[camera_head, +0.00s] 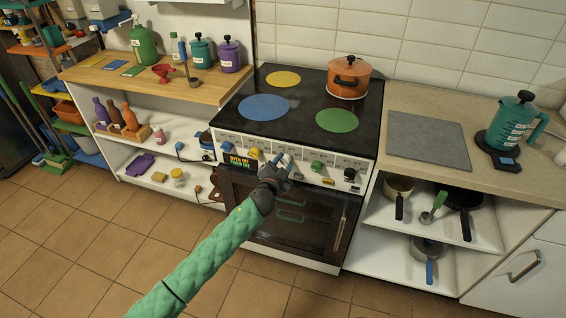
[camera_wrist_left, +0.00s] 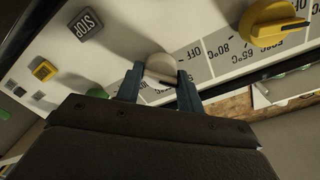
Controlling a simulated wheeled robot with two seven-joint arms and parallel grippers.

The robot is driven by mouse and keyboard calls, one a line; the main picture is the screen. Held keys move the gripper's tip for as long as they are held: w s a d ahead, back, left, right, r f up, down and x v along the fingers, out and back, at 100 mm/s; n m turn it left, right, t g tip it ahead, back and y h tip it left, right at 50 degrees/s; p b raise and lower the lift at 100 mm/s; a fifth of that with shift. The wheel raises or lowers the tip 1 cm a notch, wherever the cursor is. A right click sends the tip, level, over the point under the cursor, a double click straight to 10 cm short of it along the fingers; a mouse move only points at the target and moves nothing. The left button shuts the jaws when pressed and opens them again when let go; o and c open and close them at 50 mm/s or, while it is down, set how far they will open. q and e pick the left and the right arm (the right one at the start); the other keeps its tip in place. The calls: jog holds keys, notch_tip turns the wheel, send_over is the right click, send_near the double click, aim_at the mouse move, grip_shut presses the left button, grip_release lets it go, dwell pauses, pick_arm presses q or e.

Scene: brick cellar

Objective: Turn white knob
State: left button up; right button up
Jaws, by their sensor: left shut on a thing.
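The white knob (camera_wrist_left: 160,66) is on the stove's white control panel and shows between my fingers in the left wrist view. My left gripper (camera_wrist_left: 158,84) is shut on it, with one blue-grey finger on each side. In the head view my left gripper (camera_head: 281,161) reaches the middle of the panel and largely hides the knob. A dark line shows on the knob's near edge. Temperature marks lie right of it, with a yellow knob (camera_wrist_left: 275,24) beyond them. My right gripper is not in view.
The stove (camera_head: 311,103) has blue, yellow and green round plates and an orange pot (camera_head: 348,79) at the back right. Green (camera_head: 317,166) and black (camera_head: 350,174) knobs sit right of my gripper. A STOP button (camera_wrist_left: 86,25) is on the panel. The oven door is below.

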pick_arm(q)
jog(key=shift+m, duration=1)
jog(key=shift+m+p, duration=0.35)
jog(key=shift+m, duration=0.25)
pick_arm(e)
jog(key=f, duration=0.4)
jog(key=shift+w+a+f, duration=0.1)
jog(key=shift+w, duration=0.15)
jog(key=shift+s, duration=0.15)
pick_arm(q)
jog(key=o, duration=1)
